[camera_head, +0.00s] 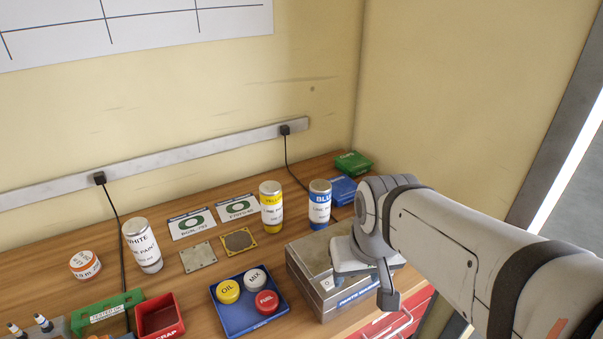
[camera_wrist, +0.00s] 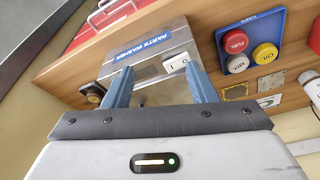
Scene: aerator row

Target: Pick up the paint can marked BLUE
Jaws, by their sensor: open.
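The paint can marked BLUE (camera_head: 320,205) stands upright on the wooden bench in the head view, with a blue label band and a metal lid. It is behind the metal parts washer and left of my arm. I cannot make it out in the wrist view. My gripper (camera_wrist: 158,68) is open and empty, its two blue-grey fingers over the parts washer (camera_wrist: 150,50). In the head view my gripper (camera_head: 386,285) is partly hidden by my wrist, in front and to the right of the can, apart from it.
The yellow paint can (camera_head: 271,208) stands close left of the blue one. A blue box (camera_head: 343,190) and green box (camera_head: 353,163) lie to its right, near the wall corner. The white paint can (camera_head: 142,246) stands farther left. A blue tray (camera_head: 228,322) holds three round containers.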

